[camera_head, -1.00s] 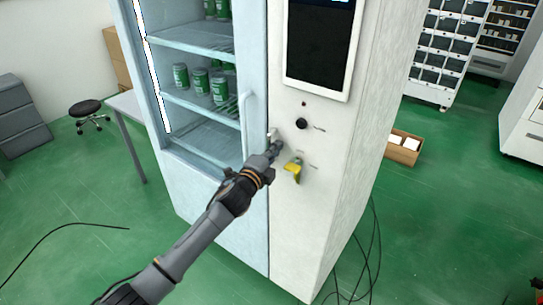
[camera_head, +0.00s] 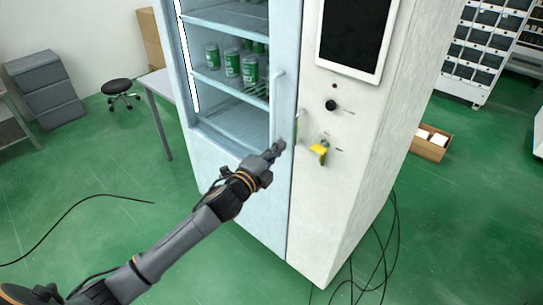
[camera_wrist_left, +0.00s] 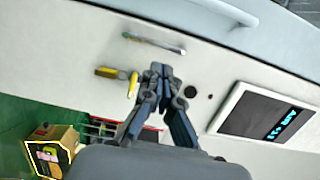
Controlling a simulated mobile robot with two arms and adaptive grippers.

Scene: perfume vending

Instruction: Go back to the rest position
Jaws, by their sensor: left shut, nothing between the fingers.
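My left gripper (camera_head: 274,152) is shut and empty in the head view, in front of the lower part of the vending machine's glass door (camera_head: 232,125). It is left of a yellow key-like handle (camera_head: 319,149) on the white panel and apart from it. In the left wrist view my left gripper (camera_wrist_left: 160,72) has its fingers together, with the yellow handle (camera_wrist_left: 108,72) to its left and a metal door handle (camera_wrist_left: 153,43) beyond it. My right gripper is not in view.
The vending machine's white panel (camera_head: 345,200) holds a dark screen (camera_head: 354,35) and a black knob (camera_head: 331,105). Green cans (camera_head: 232,62) stand on a shelf inside. A stool (camera_head: 117,87) and a table (camera_head: 158,82) are at left. Cables (camera_head: 380,235) lie on the green floor.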

